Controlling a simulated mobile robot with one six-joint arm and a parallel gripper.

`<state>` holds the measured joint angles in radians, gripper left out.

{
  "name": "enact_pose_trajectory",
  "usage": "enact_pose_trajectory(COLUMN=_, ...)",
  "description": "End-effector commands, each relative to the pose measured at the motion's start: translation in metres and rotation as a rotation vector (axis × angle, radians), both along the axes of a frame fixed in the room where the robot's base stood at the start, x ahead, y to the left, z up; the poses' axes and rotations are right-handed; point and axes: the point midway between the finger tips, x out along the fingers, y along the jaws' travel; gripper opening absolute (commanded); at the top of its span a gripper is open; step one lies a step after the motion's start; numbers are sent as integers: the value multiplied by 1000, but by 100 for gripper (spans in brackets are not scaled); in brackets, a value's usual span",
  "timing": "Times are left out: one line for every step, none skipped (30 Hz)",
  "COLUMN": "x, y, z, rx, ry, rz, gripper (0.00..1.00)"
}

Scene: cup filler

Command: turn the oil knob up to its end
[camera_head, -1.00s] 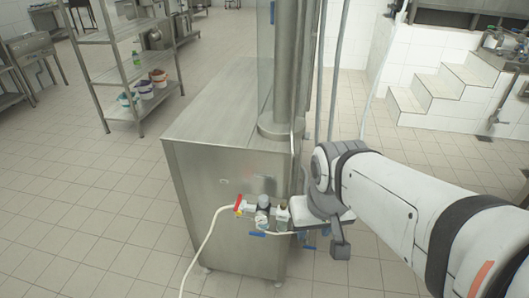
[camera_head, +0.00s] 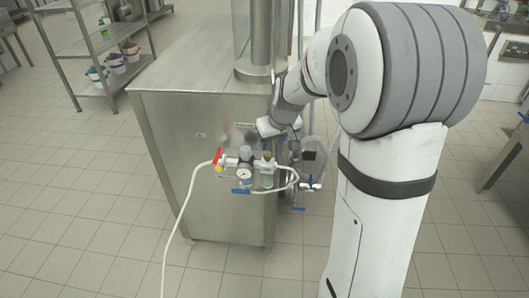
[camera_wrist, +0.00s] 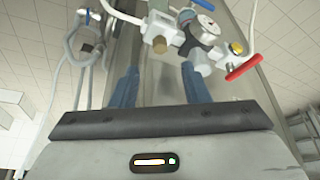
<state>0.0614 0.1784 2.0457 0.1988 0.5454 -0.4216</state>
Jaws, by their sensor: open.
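The oil unit stands right of the gauge on the front of the steel cabinet, with a small tan knob (camera_head: 267,157) on top, which I take as the oil knob. In the wrist view, seen upside down, this knob (camera_wrist: 160,46) shows beyond and between my fingertips. My gripper (camera_wrist: 160,77) is open, its two blue fingers apart with nothing between them. In the head view my gripper (camera_head: 292,143) is just right of and above the oil unit, apart from the knob as far as I can tell. Its fingertips are hard to make out there.
A blue lever (camera_head: 240,191) sits below. A white hose (camera_head: 178,220) hangs at left. The steel cabinet (camera_head: 180,120) stands behind; open floor lies in front.

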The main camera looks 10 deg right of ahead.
Motion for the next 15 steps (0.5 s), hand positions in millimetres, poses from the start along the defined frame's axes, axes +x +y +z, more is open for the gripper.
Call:
enact_pose_trajectory(x=2, y=1, z=-7, rx=0, ry=2, rz=0, gripper=42)
enact_pose_trajectory(x=4, y=1, z=-11, rx=0, ry=2, rz=0, gripper=42)
enact_pose_trajectory(x=6, y=2, z=-16, rx=0, ry=2, rz=0, gripper=42)
enact_pose_trajectory(x=7, y=2, z=-21, rx=1, ry=4, rz=1, gripper=42)
enact_pose_trajectory(x=9, y=3, z=-26, rx=1, ry=4, rz=1, gripper=42)
enact_pose_trajectory(x=12, y=3, z=-32, rx=0, ry=3, rz=1, gripper=42)
enact_pose_trajectory(x=14, y=4, z=-37, rx=1, ry=4, rz=2, gripper=42)
enact_pose_trajectory(x=15, y=4, z=-41, rx=0, ry=5, rz=2, gripper=42)
enact_pose_trajectory(x=18, y=5, z=-47, rx=0, ry=3, rz=1, gripper=42)
enact_pose_trajectory(x=19, y=5, z=-51, rx=0, ry=4, rz=1, gripper=42)
enact_pose_trajectory(x=21, y=5, z=-54, rx=1, ry=4, rz=2, gripper=42)
enact_pose_trajectory(x=22, y=6, z=-58, rx=0, ry=3, rz=1, gripper=42)
enact_pose_trajectory(x=24, y=6, z=-60, rx=0, ry=2, rz=1, gripper=42)
enact_pose_trajectory(x=25, y=6, z=-62, rx=0, ry=2, rz=1, gripper=42)
enact_pose_trajectory(x=26, y=7, z=-65, rx=0, ry=2, rz=1, gripper=42)
